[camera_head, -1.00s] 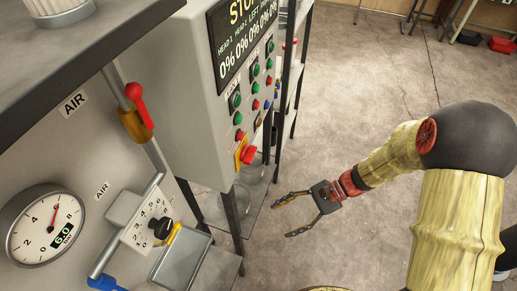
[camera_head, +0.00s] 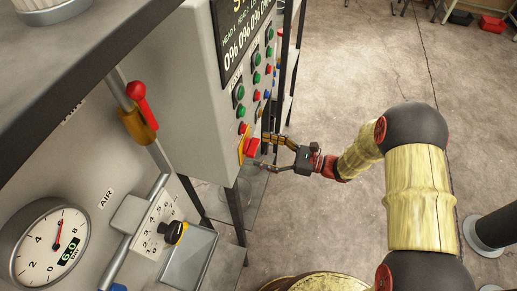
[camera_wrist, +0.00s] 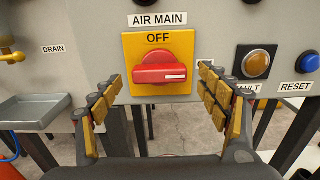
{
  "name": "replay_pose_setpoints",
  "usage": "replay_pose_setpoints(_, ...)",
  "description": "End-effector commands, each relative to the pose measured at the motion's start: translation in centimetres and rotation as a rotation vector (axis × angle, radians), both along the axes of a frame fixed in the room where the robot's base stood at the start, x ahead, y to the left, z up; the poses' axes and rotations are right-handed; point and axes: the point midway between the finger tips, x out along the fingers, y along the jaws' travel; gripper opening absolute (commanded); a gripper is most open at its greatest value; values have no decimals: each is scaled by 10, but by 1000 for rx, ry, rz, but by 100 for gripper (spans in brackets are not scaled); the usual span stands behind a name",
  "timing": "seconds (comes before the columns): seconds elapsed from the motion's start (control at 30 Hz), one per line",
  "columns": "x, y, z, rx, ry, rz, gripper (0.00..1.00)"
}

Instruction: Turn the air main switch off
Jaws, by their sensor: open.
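The air main switch is a red knob (camera_wrist: 161,72) on a yellow plate (camera_wrist: 130,44), below an "AIR MAIN" label. Its raised grip lies level, with a white mark pointing right; "OFF" is printed above it. In the head view the red knob (camera_head: 251,147) sits low on the grey control box. My gripper (camera_head: 262,152) is open in front of the switch. In the wrist view my gripper (camera_wrist: 159,78) has one finger each side of the knob, tips near the plate's side edges. Nothing is between the fingers; I cannot tell how far the tips are from the panel.
An amber button (camera_wrist: 255,63) and a blue button (camera_wrist: 308,62) are right of the switch. A grey tray (camera_wrist: 33,110) is at left. A red-handled lever (camera_head: 141,103) and a pressure gauge (camera_head: 50,246) are on the near panel. Open floor lies to the right.

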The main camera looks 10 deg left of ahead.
Motion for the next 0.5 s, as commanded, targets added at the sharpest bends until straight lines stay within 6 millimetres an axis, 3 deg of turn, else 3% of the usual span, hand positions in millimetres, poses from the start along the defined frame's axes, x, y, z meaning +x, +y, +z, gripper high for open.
replay_pose_setpoints(0.2,1,19,0,0,-1,2,76)
replay_pose_setpoints(0.5,2,21,0,-1,-2,1,76)
